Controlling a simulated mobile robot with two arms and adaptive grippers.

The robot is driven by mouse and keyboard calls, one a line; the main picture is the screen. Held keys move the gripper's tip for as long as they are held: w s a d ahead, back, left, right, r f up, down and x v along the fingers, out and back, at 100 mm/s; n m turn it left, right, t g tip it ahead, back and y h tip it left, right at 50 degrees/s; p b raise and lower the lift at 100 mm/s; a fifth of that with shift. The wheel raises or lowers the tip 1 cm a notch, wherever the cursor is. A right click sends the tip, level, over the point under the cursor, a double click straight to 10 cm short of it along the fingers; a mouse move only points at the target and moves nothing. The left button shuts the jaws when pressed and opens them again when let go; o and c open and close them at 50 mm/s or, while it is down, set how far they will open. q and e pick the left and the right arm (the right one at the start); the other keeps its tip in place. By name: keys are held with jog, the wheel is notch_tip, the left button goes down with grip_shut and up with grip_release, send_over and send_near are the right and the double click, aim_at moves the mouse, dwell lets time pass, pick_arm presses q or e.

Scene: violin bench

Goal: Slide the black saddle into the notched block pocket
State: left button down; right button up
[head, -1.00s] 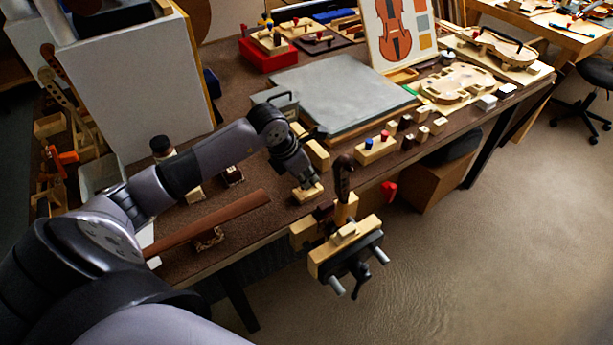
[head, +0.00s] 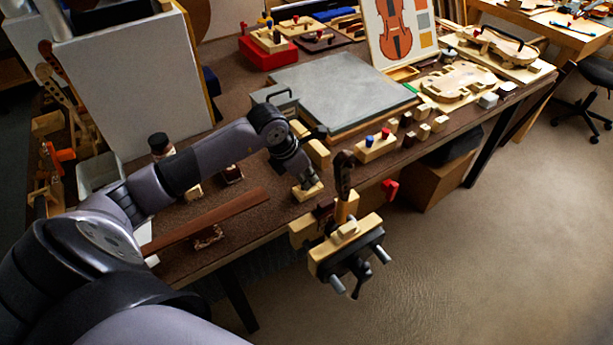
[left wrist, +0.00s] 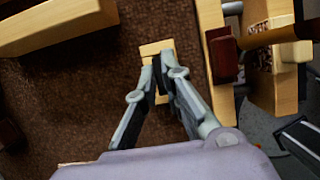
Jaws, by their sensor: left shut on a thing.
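The notched block (head: 314,194) is a small pale wooden piece near the front edge of the bench. In the left wrist view, the notched block (left wrist: 151,48) shows just beyond and under the fingertips. My left gripper (head: 303,181) points down at the block from above. In the left wrist view, my left gripper (left wrist: 161,78) has its fingers nearly together, with a dark sliver between them. The black saddle is too small and too covered by the fingers to see clearly. How far it sits in the pocket cannot be told. My right gripper is out of view.
A clamped violin neck (head: 344,180) in a wooden vise (head: 345,248) stands just right of the block at the bench edge. A long brown fingerboard (head: 215,222) lies to the left. A grey slab (head: 345,90) lies behind. Brown bench surface is free around the block.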

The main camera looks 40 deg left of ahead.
pick_arm(q)
jog(key=shift+f+b, duration=0.4)
jog(key=shift+f, duration=0.1)
jog(key=c, duration=1.7)
grip_release()
jog(key=shift+f, duration=0.1)
jog(key=shift+o, duration=0.2)
jog(key=shift+s, duration=0.1)
jog(key=v, duration=1.2)
